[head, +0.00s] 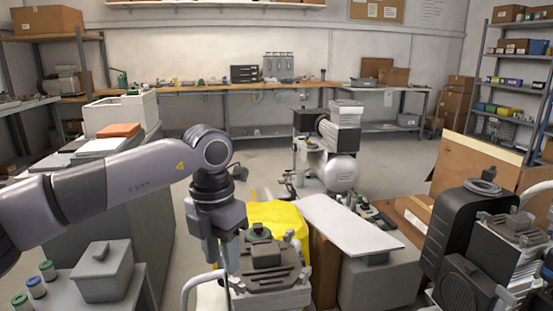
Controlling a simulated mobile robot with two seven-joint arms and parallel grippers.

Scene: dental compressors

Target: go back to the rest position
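My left arm comes in from the left edge and bends down at its wrist in the middle of the head view. My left gripper (222,255) points downward just left of a grey compressor unit (266,276) with a ribbed top and a green cap. Whether it touches the unit, and whether its fingers are apart, I cannot tell. My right gripper is not in view.
A black and grey compressor (458,245) stands at the right, near a cardboard box (485,165). A white sheet (345,225) and yellow cloth (285,218) lie in the middle. A grey lidded box (103,275) is front left. Open floor (265,155) lies behind.

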